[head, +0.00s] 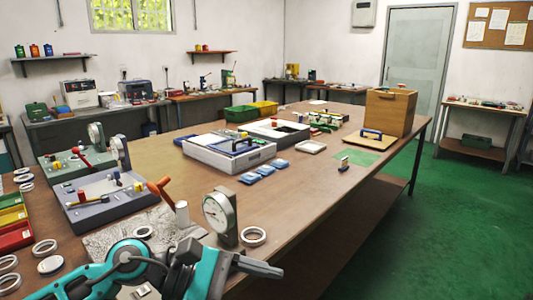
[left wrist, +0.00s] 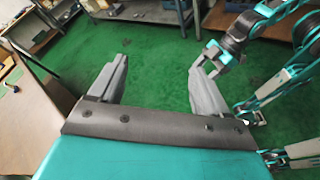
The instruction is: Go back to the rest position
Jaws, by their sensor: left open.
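My left gripper (head: 258,266) reaches in from the bottom left of the head view, over the near edge of the wooden table (head: 310,190). In the left wrist view its fingers (left wrist: 160,72) are spread apart with nothing between them, only green floor beyond. Beside it on the table stand a dial gauge (head: 219,217) and a bearing ring (head: 253,236). Teal and dark links of my other arm (left wrist: 240,35) show at the right of the left wrist view.
Several bearing rings (head: 44,248) and coloured bins (head: 13,232) lie at the left. Grey fixture trays (head: 97,207), a white case (head: 227,160), blue packets (head: 265,169) and a wooden box (head: 390,112) stand further back. The green floor (head: 440,230) at the right is clear.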

